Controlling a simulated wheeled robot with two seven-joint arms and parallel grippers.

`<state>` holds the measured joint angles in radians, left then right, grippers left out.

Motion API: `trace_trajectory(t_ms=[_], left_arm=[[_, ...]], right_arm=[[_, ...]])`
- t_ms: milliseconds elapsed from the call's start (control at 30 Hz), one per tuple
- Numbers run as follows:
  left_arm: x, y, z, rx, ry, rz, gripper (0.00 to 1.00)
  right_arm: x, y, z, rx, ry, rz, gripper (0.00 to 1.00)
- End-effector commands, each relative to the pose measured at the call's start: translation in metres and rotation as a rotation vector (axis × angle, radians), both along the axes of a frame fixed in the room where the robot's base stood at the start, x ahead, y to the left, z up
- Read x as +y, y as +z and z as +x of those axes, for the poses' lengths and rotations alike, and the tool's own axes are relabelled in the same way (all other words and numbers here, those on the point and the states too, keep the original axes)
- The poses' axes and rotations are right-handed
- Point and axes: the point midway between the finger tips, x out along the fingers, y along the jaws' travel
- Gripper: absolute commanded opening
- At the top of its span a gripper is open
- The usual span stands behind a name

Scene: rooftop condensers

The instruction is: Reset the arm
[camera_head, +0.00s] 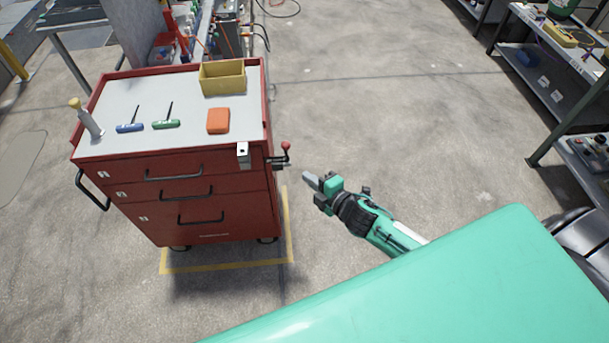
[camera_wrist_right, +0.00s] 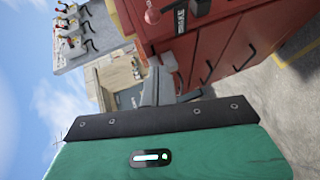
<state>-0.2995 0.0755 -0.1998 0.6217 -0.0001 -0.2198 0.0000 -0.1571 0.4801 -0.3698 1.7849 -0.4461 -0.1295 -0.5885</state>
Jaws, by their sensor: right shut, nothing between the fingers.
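My right gripper (camera_head: 313,180) is shut and empty. It hangs in the air to the right of the red tool cart (camera_head: 215,190), apart from it, in the head view. In the right wrist view its fingers (camera_wrist_right: 155,88) are together, with the red cart (camera_wrist_right: 200,50) beyond them. My left gripper shows in neither view.
On the cart's grey top are a yellow bin (camera_head: 222,78), an orange block (camera_head: 218,121), blue (camera_head: 130,127) and green (camera_head: 166,124) T-handle tools and a yellow-capped cylinder (camera_head: 86,118). A red-knobbed lever (camera_head: 286,147) juts from its right side. Shelving (camera_head: 565,75) stands right; the floor between is clear.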

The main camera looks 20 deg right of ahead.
Motion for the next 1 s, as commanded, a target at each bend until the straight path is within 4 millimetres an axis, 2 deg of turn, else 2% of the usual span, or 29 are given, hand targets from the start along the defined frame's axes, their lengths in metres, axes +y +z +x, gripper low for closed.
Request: trace_trajectory(t_ms=[567, 667, 767, 867, 1000], left_arm=[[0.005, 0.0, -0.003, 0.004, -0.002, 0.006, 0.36], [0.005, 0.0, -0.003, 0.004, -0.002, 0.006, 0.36], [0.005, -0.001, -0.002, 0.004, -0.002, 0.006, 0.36], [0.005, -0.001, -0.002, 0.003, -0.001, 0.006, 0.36], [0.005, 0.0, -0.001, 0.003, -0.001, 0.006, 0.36]], right_arm=[[-0.001, 0.0, -0.002, 0.001, 0.0, 0.0, 0.0], [-0.003, -0.01, -0.002, 0.022, -0.012, 0.01, 0.0], [-0.014, -0.045, -0.007, 0.1, -0.061, 0.052, 0.0], [-0.031, -0.104, -0.02, 0.232, -0.15, 0.124, 0.0], [-0.055, -0.202, -0.063, 0.45, -0.316, 0.249, 0.0]])
